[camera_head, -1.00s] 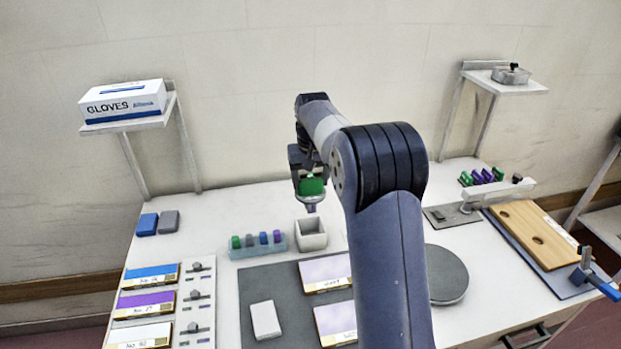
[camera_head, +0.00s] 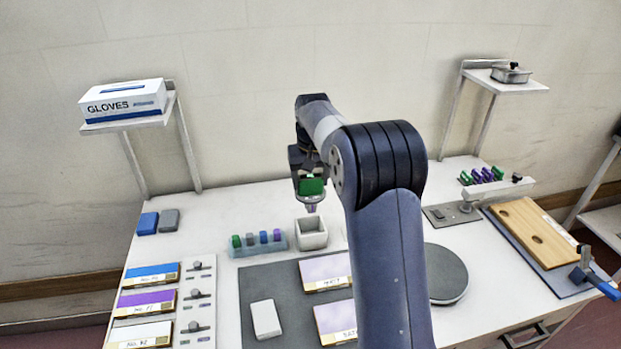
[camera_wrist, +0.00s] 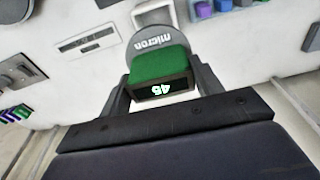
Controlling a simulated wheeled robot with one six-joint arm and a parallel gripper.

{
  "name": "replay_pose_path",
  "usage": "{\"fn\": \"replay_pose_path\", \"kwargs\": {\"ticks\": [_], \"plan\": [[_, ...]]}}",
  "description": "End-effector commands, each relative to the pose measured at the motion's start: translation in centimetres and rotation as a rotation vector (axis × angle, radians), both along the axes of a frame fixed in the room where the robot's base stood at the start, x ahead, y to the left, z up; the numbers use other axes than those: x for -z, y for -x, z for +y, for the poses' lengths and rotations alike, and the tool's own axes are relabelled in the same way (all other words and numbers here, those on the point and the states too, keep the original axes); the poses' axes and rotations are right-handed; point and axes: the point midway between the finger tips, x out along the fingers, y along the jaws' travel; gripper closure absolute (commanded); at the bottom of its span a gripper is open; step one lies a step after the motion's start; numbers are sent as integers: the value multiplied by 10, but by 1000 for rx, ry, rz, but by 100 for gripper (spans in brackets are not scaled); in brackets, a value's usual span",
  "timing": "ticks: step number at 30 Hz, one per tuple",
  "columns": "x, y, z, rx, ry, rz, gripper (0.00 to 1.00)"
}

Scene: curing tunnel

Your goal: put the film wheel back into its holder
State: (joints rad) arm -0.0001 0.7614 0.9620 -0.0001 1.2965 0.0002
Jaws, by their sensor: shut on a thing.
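My gripper (camera_head: 311,184) is shut on the film wheel, a green block (camera_head: 312,187) with a grey rounded part below it. In the wrist view the block (camera_wrist: 160,72) reads "45" on its near end and the grey part (camera_wrist: 155,40) reads "micron". Both fingers press its sides. It hangs in the air; in the head view it shows just above and behind the white open square box (camera_head: 312,242). No stand is clearly marked as the wheel's holder, so I cannot tell which one it is. My arm hides part of the table.
A tray with coloured pegs (camera_head: 262,251) stands left of the box. Panels lie on a grey mat (camera_head: 250,283). A round grey plate (camera_head: 447,274), a rack of green and purple clips (camera_head: 497,189) and a wooden board (camera_head: 535,235) are at right. Two shelves stand at the back.

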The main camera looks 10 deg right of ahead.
Motion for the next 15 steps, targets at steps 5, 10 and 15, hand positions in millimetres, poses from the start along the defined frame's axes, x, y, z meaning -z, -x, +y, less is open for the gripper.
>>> {"fn": "replay_pose_path", "kwargs": {"ticks": [5,10,15], "plan": [[6,0,0,0,0,-1,70],[11,0,0,0,0,-1,70],[16,0,0,0,0,-1,70]]}}
